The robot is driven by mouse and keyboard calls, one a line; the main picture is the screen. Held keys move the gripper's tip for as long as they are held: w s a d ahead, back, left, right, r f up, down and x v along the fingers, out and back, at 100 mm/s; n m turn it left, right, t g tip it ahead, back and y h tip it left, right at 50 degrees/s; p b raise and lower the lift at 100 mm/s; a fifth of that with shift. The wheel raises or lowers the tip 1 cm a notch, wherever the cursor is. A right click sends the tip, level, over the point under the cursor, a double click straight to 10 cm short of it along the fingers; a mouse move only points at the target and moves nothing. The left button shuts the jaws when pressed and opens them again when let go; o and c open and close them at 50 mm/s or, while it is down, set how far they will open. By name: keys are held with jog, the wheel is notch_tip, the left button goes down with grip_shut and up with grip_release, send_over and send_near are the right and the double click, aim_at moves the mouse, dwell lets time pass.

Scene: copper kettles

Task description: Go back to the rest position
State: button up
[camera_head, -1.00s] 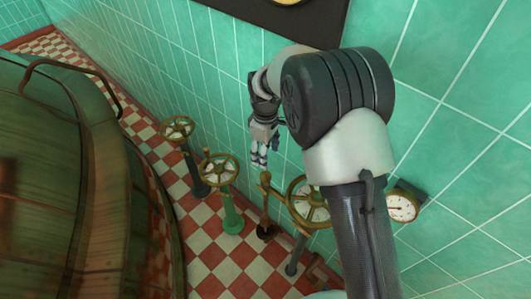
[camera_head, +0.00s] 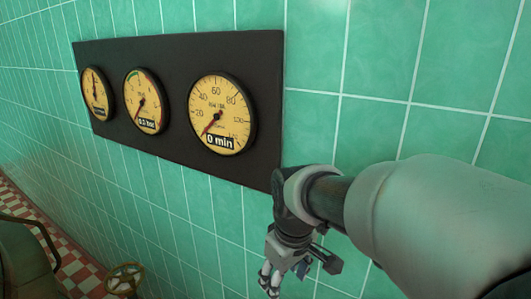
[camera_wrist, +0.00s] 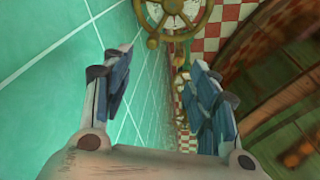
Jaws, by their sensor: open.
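My gripper (camera_head: 270,278) hangs low in the head view, below the right end of the gauge panel and in front of the green tiled wall. My arm reaches in from the right edge. In the wrist view my gripper (camera_wrist: 158,95) has its two fingers wide apart with nothing between them. Beyond the fingertips a brass handwheel (camera_wrist: 172,38) shows at the top, apart from the gripper.
A dark panel (camera_head: 262,105) on the wall carries three gauges, the right one (camera_head: 221,113) reading 0 min. A handwheel (camera_head: 124,279) and the copper kettle (camera_head: 22,265) are at lower left. The kettle (camera_wrist: 275,115) fills the wrist view's right side. Red-and-white floor tiles show.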

jog(key=s+d+r+m+t, duration=0.1)
jog(key=s+d+m, duration=0.3)
jog(key=s, duration=0.5)
jog(key=s+d+r+m+t, duration=0.1)
jog(key=s+d+m, duration=0.2)
jog(key=s+d, duration=0.3)
jog(key=s, duration=0.4)
jog(key=shift+r+m+h, duration=0.3)
jog(key=shift+r+m, duration=0.05)
jog(key=shift+m, duration=0.05)
jog(key=shift+d, duration=0.1)
jog(key=shift+c, duration=0.4)
